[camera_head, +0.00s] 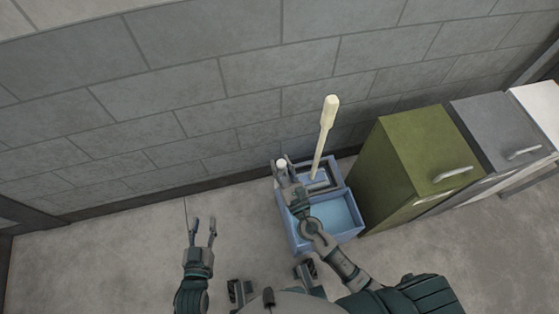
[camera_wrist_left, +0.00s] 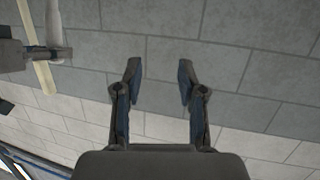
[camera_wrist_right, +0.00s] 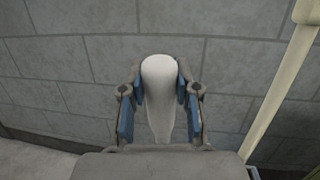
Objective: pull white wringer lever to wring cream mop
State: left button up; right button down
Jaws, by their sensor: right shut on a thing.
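The cream mop (camera_head: 327,125) stands tilted in the blue bucket (camera_head: 350,229), its handle rising against the wall; its head is hidden in the wringer. The handle also shows at the right of the right wrist view (camera_wrist_right: 284,85). The white wringer lever (camera_wrist_right: 160,88) is between the fingers of my right gripper (camera_wrist_right: 160,80), which is shut on its top end. In the head view only the lever's white tip (camera_head: 281,163) shows beside my right gripper (camera_head: 286,173). My left gripper (camera_head: 202,232) is open and empty, left of the bucket, and also shows in the left wrist view (camera_wrist_left: 160,75).
A green cabinet (camera_head: 405,150) stands close to the right of the bucket, with a grey cabinet (camera_head: 495,125) and a white one (camera_head: 545,100) beyond. A grey block wall (camera_head: 180,90) is behind. The floor (camera_head: 100,240) at left is clear.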

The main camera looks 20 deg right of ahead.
pick_arm(q)
jog(key=shift+w+r, duration=0.1)
jog(key=shift+r, duration=0.15)
pick_arm(e)
jog(key=shift+s+f, duration=0.1)
jog(key=shift+f, duration=0.15)
